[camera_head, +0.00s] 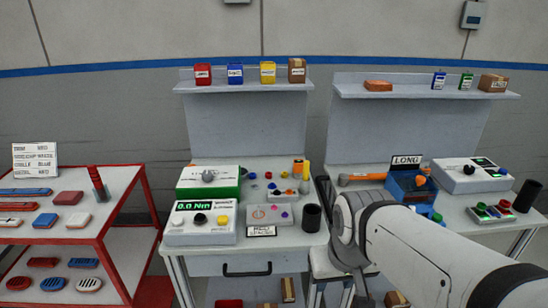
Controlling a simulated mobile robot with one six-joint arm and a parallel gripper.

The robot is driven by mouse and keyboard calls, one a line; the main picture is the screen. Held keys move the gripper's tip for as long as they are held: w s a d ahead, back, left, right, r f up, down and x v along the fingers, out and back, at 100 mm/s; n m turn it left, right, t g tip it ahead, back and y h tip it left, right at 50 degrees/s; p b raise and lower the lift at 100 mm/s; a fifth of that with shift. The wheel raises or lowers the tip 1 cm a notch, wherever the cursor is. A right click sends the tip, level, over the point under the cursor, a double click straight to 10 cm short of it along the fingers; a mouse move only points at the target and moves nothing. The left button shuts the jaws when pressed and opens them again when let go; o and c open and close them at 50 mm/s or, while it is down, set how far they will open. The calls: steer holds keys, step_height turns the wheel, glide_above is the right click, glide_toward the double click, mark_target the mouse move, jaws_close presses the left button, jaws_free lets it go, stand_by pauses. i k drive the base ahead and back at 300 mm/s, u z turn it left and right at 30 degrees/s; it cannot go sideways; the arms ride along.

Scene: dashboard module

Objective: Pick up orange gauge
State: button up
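An orange bar-shaped piece with a rounded left end (362,178) lies on the right bench, left of a blue block (408,187) under a "LONG" sign; it may be the orange gauge. No label tells which is the gauge. My arm reaches in from the lower right, its wrist in front of the right bench's left edge. My gripper (350,291) points down at the bottom edge, below and apart from the orange pieces; its fingers are mostly hidden.
The middle bench holds a green-and-white box (208,182), a meter reading 0.0 Nm (200,224) and a black cup (312,218). A red-framed cart (104,222) stands left. Small boxes sit on the shelves above (245,87). A narrow gap separates the benches.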

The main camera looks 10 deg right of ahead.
mark_target(297, 169)
steer(key=z, duration=0.15)
steer(key=i, duration=0.95)
steer(key=u, duration=0.05)
